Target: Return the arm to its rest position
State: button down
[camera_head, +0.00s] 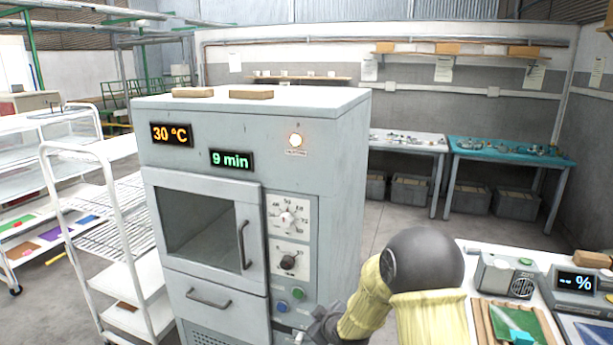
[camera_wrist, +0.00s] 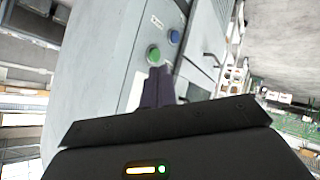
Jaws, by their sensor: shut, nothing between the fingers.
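My gripper (camera_head: 318,328) is low at the front of the grey oven cabinet, near its lower right control panel, at the bottom of the head view. In the wrist view my gripper's dark fingers (camera_wrist: 158,88) are together and empty, pointing at the panel near the green button (camera_wrist: 153,54) and the blue button (camera_wrist: 174,36). I cannot tell whether they touch the panel. My arm, with yellow sleeves and a dark joint, comes in from the lower right of the head view.
The oven (camera_head: 345,150) stands close in front, its windowed door (camera_head: 205,225) shut, displays reading 30 °C and 9 min, a lamp lit. A white rack cart (camera_head: 105,220) stands left. A bench with devices (camera_head: 468,305) is close right of my arm. Open floor lies behind.

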jog(key=s+d+r+m+g+h, duration=0.1)
jog(key=s+d+r+m+g, duration=0.1)
jog(key=s, duration=0.7)
jog(key=s+d+r+m+g+h+p, duration=0.1)
jog(key=s+d+r+m+g, duration=0.2)
jog(key=s, duration=0.6)
jog(key=s+d+r+m+g+h, duration=0.1)
jog(key=s+d+m, duration=0.4)
jog(key=s, duration=0.5)
notch_tip(320, 180, up, 2)
jog(key=shift+d+r+g+h+p, duration=0.15)
jog(key=shift+d+g+h+p, duration=0.2)
jog(key=shift+d+g, duration=0.6)
